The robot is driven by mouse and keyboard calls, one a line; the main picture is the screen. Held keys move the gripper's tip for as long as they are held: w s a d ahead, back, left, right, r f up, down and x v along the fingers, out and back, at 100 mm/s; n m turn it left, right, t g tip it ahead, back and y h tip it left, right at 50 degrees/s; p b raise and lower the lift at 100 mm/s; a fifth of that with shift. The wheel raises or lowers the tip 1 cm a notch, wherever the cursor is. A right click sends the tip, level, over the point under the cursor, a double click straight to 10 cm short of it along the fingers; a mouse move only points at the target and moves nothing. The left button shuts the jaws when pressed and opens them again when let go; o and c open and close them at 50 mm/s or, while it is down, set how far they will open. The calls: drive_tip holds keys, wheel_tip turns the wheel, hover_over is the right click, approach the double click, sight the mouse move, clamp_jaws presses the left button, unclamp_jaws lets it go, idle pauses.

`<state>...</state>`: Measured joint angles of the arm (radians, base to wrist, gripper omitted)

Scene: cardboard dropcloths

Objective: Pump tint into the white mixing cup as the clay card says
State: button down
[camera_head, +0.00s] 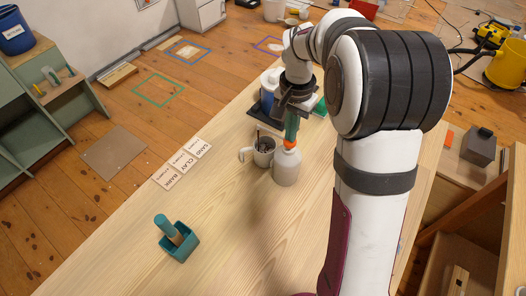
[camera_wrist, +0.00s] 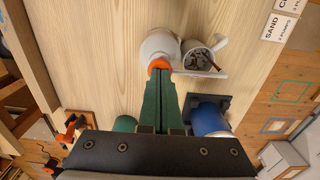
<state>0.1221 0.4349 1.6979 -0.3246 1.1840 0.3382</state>
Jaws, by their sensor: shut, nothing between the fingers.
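A white bottle (camera_head: 287,168) with an orange pump top (camera_head: 290,145) stands upright on the wooden table; it also shows in the wrist view (camera_wrist: 158,45). The white cup (camera_head: 264,152) with a handle stands close beside it, with dark contents visible inside in the wrist view (camera_wrist: 200,58). My gripper (camera_head: 291,138) is shut and empty, its green fingers pointing down with the tips right at the pump top (camera_wrist: 159,64). I cannot tell whether they touch it. The clay card (camera_head: 183,164) lies left of the cup between two other cards; its small print is unreadable.
A blue container (camera_head: 268,88) stands behind the cup near my arm. A teal box (camera_head: 177,241) with a handled tool sits at the table's front left. The sand card (camera_head: 197,148) and bark card (camera_head: 168,177) flank the clay card. The table's front middle is clear.

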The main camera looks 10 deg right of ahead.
drive_tip(key=shift+f, duration=0.25)
drive_tip(key=shift+r, duration=1.65)
drive_tip(key=shift+r, duration=0.1)
wheel_tip(320, 180, up, 6)
drive_tip(key=shift+f, duration=0.1)
